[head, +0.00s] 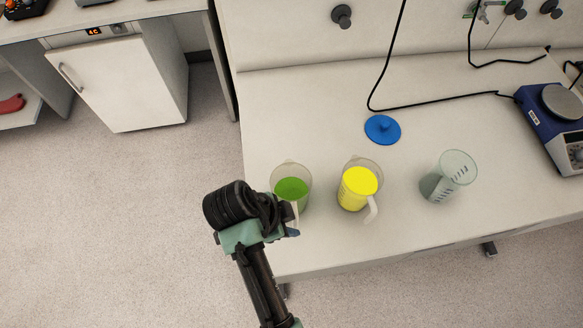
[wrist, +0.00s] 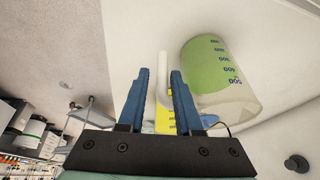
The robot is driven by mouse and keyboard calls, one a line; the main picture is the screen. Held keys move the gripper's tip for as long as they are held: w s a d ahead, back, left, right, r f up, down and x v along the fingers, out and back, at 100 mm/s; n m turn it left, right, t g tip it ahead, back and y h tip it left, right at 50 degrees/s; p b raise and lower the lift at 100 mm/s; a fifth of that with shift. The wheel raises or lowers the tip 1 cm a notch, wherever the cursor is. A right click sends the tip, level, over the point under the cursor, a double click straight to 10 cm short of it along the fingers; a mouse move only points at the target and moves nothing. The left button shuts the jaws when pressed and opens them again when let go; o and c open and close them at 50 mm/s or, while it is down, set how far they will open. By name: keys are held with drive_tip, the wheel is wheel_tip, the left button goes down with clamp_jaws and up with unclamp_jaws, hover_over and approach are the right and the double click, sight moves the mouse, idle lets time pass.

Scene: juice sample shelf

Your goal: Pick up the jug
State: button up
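A clear jug with green liquid (head: 291,188) stands on the bench; its pale handle points toward the front edge. My gripper (head: 292,231) is at the bench's front left, close to that handle. In the wrist view the green jug (wrist: 220,75) is just right of the fingers. My gripper (wrist: 159,72) is open there, and the pale handle (wrist: 163,62) shows between the blue fingers, with no clear contact. A jug with yellow liquid (head: 359,187) stands to the right; part of it shows behind the fingers in the wrist view.
A blue disc (head: 382,129) with a black cable lies behind the jugs. Open floor (head: 120,220) lies to the left.

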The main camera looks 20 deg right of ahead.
drive_tip(key=shift+p+x, duration=0.6)
drive_tip(key=shift+x, duration=1.8)
drive_tip(key=shift+w+a, duration=0.15)
drive_tip(key=shift+a, duration=0.05)
drive_tip(key=shift+c, duration=0.2)
clamp_jaws()
drive_tip(key=shift+w, duration=0.1)
